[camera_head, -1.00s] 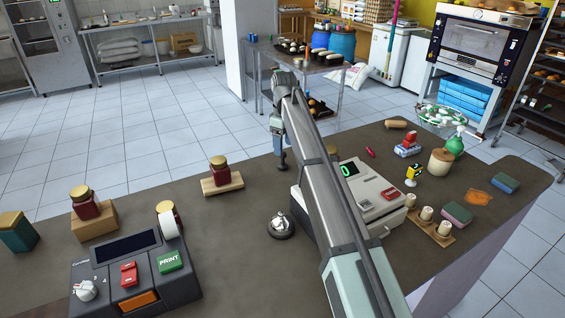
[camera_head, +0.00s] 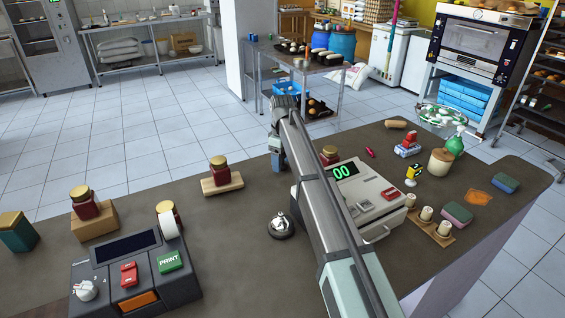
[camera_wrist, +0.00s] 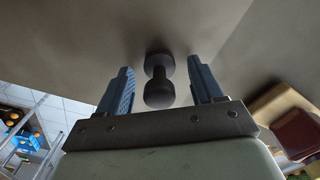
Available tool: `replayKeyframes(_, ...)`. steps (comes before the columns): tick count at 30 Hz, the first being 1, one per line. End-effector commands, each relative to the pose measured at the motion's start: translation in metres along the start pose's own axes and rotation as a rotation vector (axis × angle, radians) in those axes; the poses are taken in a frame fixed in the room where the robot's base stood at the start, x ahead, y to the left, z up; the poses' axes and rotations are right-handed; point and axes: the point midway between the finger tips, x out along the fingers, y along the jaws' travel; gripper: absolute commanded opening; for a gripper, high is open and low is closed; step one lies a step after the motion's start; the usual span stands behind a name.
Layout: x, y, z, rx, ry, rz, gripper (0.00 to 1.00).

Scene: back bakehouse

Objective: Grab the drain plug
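In the wrist view a dark, dumbbell-shaped piece (camera_wrist: 159,92), which looks like the drain plug, stands out from the grey-brown counter surface. It has a round base, a narrow neck and a rounded knob. My gripper (camera_wrist: 160,82) is open, with one blue finger on each side of the plug and a visible gap on both sides. I cannot tell how deep the plug sits between the fingers. In the head view I cannot make out the plug or the fingertips; my arm covers part of the counter there.
On the counter (camera_head: 240,255), a cash register (camera_head: 375,190), a jar (camera_head: 330,154) and a service bell (camera_head: 281,226) are near my arm. A jar on a wooden block (camera_head: 222,184) stands to the left. A label printer (camera_head: 100,280) is at front left.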

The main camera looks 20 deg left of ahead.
Motion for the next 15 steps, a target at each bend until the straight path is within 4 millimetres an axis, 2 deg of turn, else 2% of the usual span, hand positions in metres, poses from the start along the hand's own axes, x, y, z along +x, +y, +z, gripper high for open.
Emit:
replayKeyframes(2, -0.0001, 0.0000, 0.0000, 0.000, 0.000, 0.000, 0.58)
replayKeyframes(15, -0.0002, 0.0000, 0.0000, 0.000, 0.000, 0.000, 0.16)
